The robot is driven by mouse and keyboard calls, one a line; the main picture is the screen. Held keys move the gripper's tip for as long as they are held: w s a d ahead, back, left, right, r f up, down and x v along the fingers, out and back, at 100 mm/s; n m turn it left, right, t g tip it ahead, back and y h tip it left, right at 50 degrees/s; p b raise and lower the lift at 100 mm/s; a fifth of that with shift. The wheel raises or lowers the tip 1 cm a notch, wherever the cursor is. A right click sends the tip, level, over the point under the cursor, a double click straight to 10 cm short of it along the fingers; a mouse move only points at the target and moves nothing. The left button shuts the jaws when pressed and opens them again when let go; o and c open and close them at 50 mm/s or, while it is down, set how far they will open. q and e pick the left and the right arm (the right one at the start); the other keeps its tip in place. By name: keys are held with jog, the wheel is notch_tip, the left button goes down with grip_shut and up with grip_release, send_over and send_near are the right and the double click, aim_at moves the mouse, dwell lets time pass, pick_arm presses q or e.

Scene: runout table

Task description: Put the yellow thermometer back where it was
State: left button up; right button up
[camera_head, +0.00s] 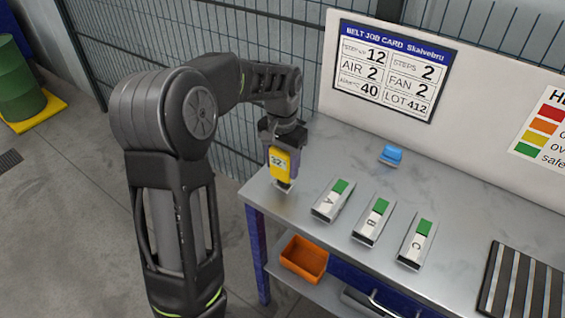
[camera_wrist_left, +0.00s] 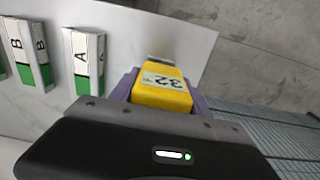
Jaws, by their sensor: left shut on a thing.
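The yellow thermometer (camera_head: 279,165), with a display reading 32, is upright at the left end of the grey table. My left gripper (camera_head: 285,150) is shut on it from above. In the left wrist view the thermometer (camera_wrist_left: 163,90) sits between the purple fingers of the left gripper (camera_wrist_left: 160,95). A small metal piece shows at the thermometer's lower end. I cannot tell whether that end touches the table. My right gripper is not in view.
Blocks A (camera_head: 332,200), B (camera_head: 374,222) and C (camera_head: 416,243), white with green ends, lie right of the thermometer. A blue object (camera_head: 391,154) is behind them. A ribbed dark mat (camera_head: 520,285) is at far right. An orange bin (camera_head: 304,259) sits below. A job card (camera_head: 390,70) hangs behind.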

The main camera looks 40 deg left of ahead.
pick_arm(q)
jog(key=o, duration=1.2)
jog(key=shift+o, duration=0.2)
notch_tip(320, 180, up, 12)
jog(key=shift+r, duration=0.1)
